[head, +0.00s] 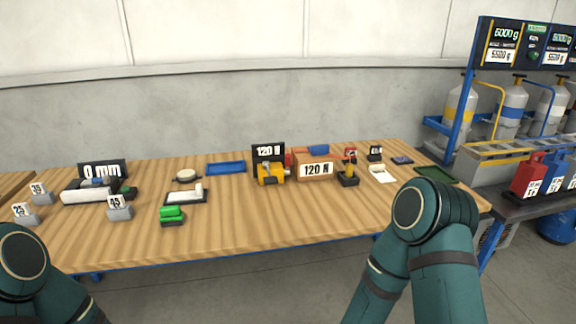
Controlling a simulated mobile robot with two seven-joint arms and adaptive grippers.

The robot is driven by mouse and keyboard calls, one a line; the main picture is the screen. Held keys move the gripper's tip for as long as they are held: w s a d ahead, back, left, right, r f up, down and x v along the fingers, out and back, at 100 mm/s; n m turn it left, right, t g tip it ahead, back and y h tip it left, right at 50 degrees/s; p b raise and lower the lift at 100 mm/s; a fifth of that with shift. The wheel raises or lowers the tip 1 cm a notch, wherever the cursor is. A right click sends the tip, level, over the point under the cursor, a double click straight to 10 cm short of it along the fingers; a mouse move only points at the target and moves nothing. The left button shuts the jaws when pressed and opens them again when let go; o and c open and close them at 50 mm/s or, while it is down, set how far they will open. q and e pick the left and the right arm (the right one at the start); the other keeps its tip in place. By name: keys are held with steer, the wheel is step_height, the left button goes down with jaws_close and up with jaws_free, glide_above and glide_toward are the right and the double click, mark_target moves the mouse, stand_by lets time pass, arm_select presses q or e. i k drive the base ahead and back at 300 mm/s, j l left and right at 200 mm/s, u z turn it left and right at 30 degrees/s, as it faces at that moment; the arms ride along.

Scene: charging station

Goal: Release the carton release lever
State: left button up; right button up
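A brown carton-like box (329,160) with a "120 N" label stands on the wooden table (250,230), right of the middle. A small upright yellow-and-black lever-like part (349,173) with a dark base stands just right of it. I cannot tell for sure that this is the carton release lever, nor its state. A yellow device (270,174) with a "120 N" display stands just left of the box. Teal links of my two arms show at the lower left and lower right. Neither gripper is in view.
Number blocks (119,209), a white device (90,191) with a "0 mm" display and green blocks (172,215) sit at left. A blue tray (226,168) lies behind. Gas cylinders (510,112) and red and blue canisters (530,174) stand right. The table's front middle is clear.

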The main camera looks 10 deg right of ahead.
mark_target(287, 158)
steer(key=i+l+u, duration=0.45)
steer(key=i+l, duration=0.4)
